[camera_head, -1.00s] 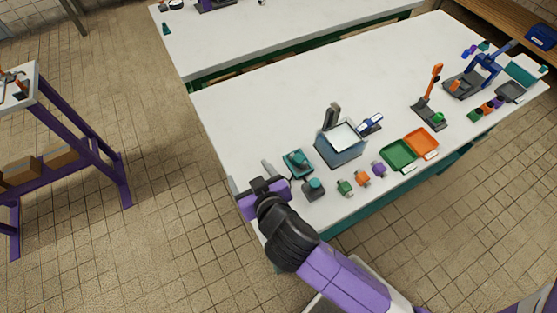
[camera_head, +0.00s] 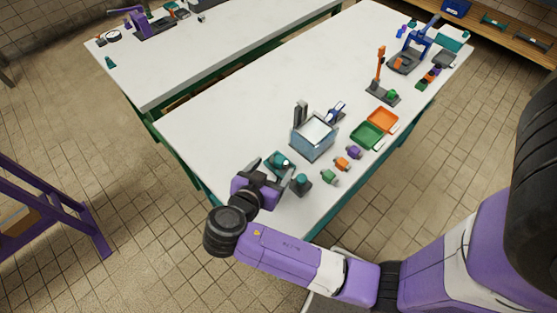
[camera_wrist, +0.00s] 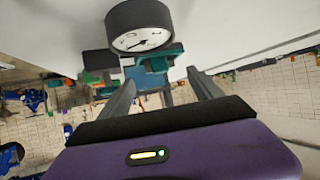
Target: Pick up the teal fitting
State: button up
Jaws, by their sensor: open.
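Two teal pieces show by my gripper in the head view, and I cannot tell for sure which is the fitting. One teal piece (camera_head: 280,161) sits on a dark teal base just beyond my gripper (camera_head: 273,172). The other teal piece (camera_head: 302,179) sits on a grey block to the right of the fingers. My gripper is open at the near left end of the white table. In the wrist view a teal part (camera_wrist: 157,62) lies ahead of the open fingers (camera_wrist: 160,77), partly hidden by a dark round gauge (camera_wrist: 140,35) with a white dial. No grip on anything shows.
A blue-grey bin (camera_head: 313,142) stands beyond the fittings. Small green (camera_head: 329,176), orange (camera_head: 342,163) and purple (camera_head: 354,152) parts line the near edge. Green (camera_head: 367,135) and orange (camera_head: 383,121) trays lie farther right. The table's left middle (camera_head: 225,125) is clear.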

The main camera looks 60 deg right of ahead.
aim_at(278, 161)
jog(key=shift+p+x, duration=0.6)
jog(key=shift+x, duration=1.75)
jog(key=shift+w, duration=0.1)
grip_shut()
jog(key=shift+r, duration=0.1)
